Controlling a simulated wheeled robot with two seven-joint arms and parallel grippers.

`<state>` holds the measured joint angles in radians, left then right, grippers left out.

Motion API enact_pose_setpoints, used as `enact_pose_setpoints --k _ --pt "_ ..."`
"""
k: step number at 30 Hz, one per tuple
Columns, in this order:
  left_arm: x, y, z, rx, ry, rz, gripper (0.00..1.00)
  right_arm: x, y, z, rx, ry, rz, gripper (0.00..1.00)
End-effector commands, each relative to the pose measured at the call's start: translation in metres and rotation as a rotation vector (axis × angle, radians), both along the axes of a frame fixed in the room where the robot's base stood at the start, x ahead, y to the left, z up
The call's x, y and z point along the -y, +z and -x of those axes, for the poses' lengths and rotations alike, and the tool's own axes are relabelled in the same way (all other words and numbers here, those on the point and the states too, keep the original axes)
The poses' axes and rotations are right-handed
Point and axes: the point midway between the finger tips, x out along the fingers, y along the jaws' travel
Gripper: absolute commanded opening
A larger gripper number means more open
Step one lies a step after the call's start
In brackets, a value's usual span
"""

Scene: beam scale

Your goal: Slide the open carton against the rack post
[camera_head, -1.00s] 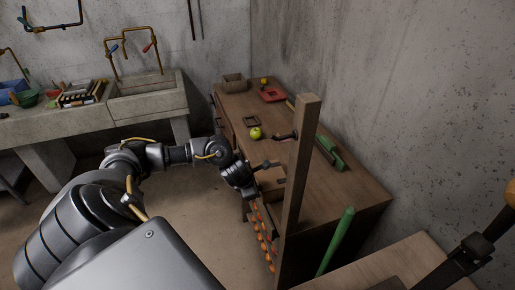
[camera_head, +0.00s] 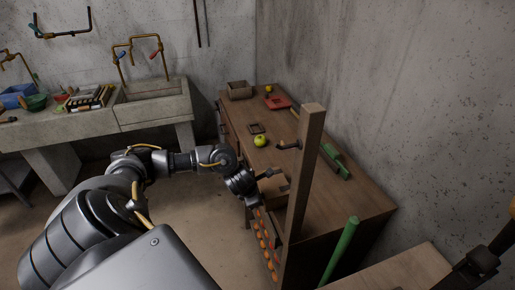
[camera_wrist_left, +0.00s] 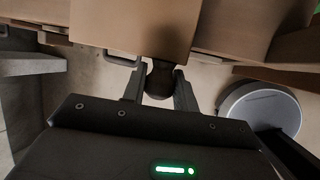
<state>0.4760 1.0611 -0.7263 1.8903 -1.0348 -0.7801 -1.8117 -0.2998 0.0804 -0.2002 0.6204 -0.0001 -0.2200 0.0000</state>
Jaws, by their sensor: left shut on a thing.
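A brown carton (camera_head: 275,191) is beside the tall wooden rack post (camera_head: 305,170), at the bench's near left edge. The post partly hides it, so I cannot tell whether they touch. A plain brown face, likely the carton (camera_wrist_left: 135,25), fills the top middle of the left wrist view. My left gripper (camera_head: 262,186) is at the carton's left side. In the wrist view its fingers (camera_wrist_left: 158,80) are shut on a dark rounded piece; whether this belongs to the carton is unclear.
A green rod (camera_head: 340,250) leans right of the post. Orange things (camera_head: 265,245) line its base.

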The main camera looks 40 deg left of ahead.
Motion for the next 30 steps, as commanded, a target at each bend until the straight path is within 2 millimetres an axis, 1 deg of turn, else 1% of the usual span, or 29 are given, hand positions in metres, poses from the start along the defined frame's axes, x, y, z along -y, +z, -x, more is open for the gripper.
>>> enact_pose_setpoints --k 5,8,30 --pt "0.000 0.000 0.000 0.000 0.001 -0.001 0.03 0.000 0.000 0.000 0.000 0.000 0.000 0.36" --pt "0.003 0.001 0.002 -0.001 -0.001 -0.001 0.03 0.000 0.002 0.000 0.000 0.000 0.000 0.36" --pt "0.050 0.001 0.026 -0.002 -0.003 0.001 0.03 0.000 0.024 0.000 0.000 0.000 0.000 0.36"
